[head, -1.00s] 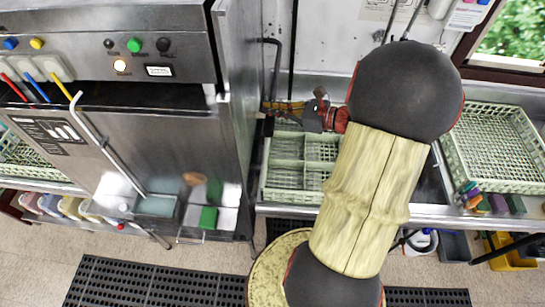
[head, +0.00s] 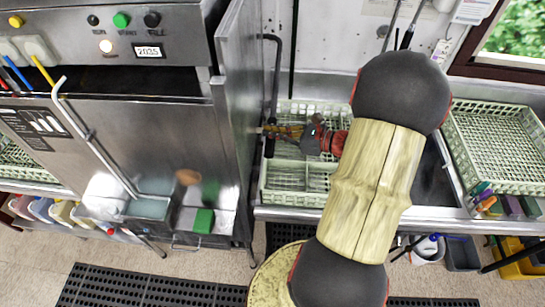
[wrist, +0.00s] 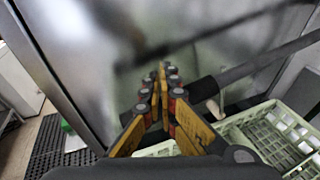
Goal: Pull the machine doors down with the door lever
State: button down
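The door lever (head: 274,85) is a dark bent bar on the right side of the steel dish machine. Its thicker black grip (head: 269,146) is at its lower end. My gripper (head: 265,131) lies across this grip, its yellow fingers pointing left. In the wrist view, the fingers (wrist: 162,72) come together at their tips, and the lever (wrist: 262,66) runs in from the right behind them. I see nothing clasped between the tips; exact contact is partly hidden. The machine's front door (head: 150,125) is shiny steel, with a dark gap above it.
A pale green rack (head: 285,198) stands on the counter below my gripper. Another rack (head: 500,140) is at the right. A bent white bar (head: 95,145) crosses the machine front. Black mats (head: 150,290) lie on the floor.

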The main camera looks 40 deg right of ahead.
notch_tip(320, 180, down, 10)
jog(key=w+d+f+b, duration=0.1)
jog(key=d+b, duration=0.1)
jog(key=b, duration=0.4)
jog(key=s+d+r+p, duration=0.3)
jog(key=s+r+p, duration=0.2)
jog(key=s, duration=0.3)
jog(key=shift+s+d+r+p, duration=0.15)
jog(key=shift+s+r+p, duration=0.15)
jog(key=shift+s+r, duration=0.1)
dwell(0.3)
dwell(1.0)
